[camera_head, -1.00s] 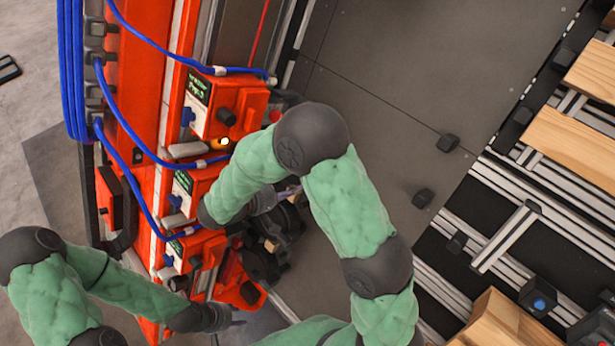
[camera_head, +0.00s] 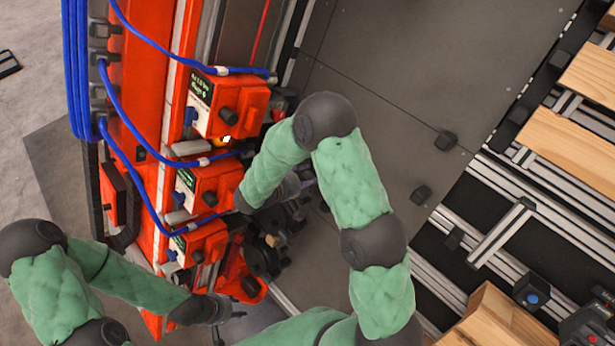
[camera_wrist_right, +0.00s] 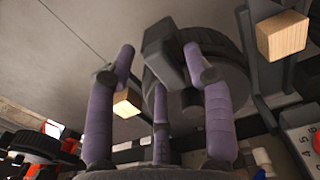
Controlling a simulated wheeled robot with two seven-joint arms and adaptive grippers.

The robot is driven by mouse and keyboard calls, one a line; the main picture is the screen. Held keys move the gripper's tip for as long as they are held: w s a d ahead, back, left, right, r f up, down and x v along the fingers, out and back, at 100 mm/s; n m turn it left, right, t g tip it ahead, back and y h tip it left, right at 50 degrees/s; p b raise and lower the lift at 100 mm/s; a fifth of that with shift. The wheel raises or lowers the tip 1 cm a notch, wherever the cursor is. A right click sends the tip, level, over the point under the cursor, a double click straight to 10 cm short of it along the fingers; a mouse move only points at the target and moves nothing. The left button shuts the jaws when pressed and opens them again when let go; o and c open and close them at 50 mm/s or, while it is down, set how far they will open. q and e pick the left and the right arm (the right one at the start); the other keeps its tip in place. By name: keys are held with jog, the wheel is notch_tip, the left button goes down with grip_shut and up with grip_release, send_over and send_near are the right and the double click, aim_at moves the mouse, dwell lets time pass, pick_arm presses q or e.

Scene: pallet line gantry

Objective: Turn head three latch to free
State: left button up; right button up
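Three orange head boxes with small displays run down the orange column: upper (camera_head: 247,112), middle (camera_head: 222,188) and lower (camera_head: 205,246). I cannot tell which is head three. My right gripper (camera_wrist_right: 158,60) has its purple fingers spread. In the right wrist view a dark, block-like lever (camera_wrist_right: 162,50), possibly the latch, lies just beyond the fingertips, in front of a round black wheel (camera_wrist_right: 215,80). Contact cannot be judged. In the head view my right arm mostly hides this gripper, right of the middle box. My left gripper (camera_head: 228,312) is low, near the column's foot; its fingers are unclear.
Blue cables (camera_head: 150,52) loop to the boxes. An amber lamp (camera_head: 226,139) glows below the upper box.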

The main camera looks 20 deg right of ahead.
grip_shut()
